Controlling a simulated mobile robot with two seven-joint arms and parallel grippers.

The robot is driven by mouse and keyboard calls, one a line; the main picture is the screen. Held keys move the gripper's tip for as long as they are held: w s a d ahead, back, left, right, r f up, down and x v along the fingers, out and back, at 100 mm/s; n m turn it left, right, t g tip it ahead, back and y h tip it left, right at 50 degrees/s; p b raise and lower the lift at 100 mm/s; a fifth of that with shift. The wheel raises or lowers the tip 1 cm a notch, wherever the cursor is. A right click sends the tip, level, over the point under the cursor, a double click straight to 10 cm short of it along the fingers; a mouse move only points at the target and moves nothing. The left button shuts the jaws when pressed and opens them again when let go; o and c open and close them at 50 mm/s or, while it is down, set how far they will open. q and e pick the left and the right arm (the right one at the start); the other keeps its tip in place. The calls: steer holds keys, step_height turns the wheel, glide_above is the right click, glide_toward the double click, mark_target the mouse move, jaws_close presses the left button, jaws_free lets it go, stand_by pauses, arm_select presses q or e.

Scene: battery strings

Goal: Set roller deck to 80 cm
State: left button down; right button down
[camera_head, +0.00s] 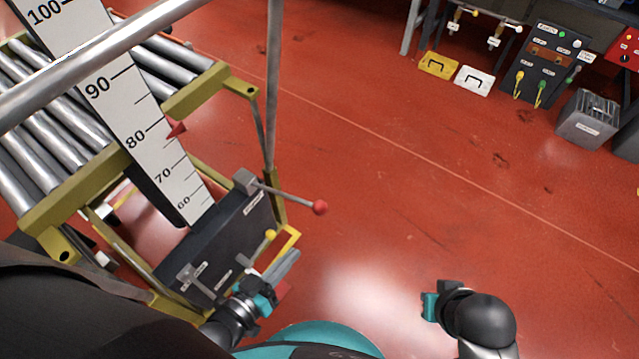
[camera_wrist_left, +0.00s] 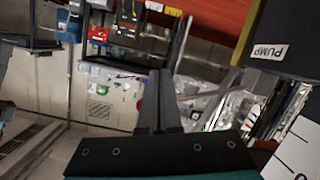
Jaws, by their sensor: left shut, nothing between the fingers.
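The roller deck (camera_head: 50,128) has steel rollers in an olive-yellow frame at the left. A white height scale (camera_head: 112,88) stands in front of it, with a red pointer (camera_head: 176,130) at its right edge close to the 80 mark; I cannot read it exactly. A dark control box (camera_head: 222,238) carries a red-knobbed lever (camera_head: 320,207) and a yellow-knobbed lever (camera_head: 271,235). My left gripper (camera_head: 290,258) is shut and empty beside the yellow knob; its closed fingers show in the left wrist view (camera_wrist_left: 160,76). My right gripper (camera_head: 430,306) is apart over the floor, its fingers unclear.
A steel rail (camera_head: 110,45) crosses above the scale, and a post (camera_head: 272,90) stands right of it. Battery boxes (camera_head: 588,118) and a panel (camera_head: 545,65) are at the far right. The red floor between is clear.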

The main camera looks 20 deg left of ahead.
arm_select(q)
steer(key=r+g+y, duration=0.1)
steer(key=g, duration=0.2)
steer(key=s+a+r+m+g+y, duration=0.1)
steer(key=g+y, duration=0.1)
steer(key=g, duration=0.1)
steer(key=a+r+g+y, duration=0.1)
steer(key=r+g+y, duration=0.1)
steer(key=g, duration=0.2)
steer(key=shift+s+a+m, duration=0.15)
steer(key=shift+s+m, duration=0.25)
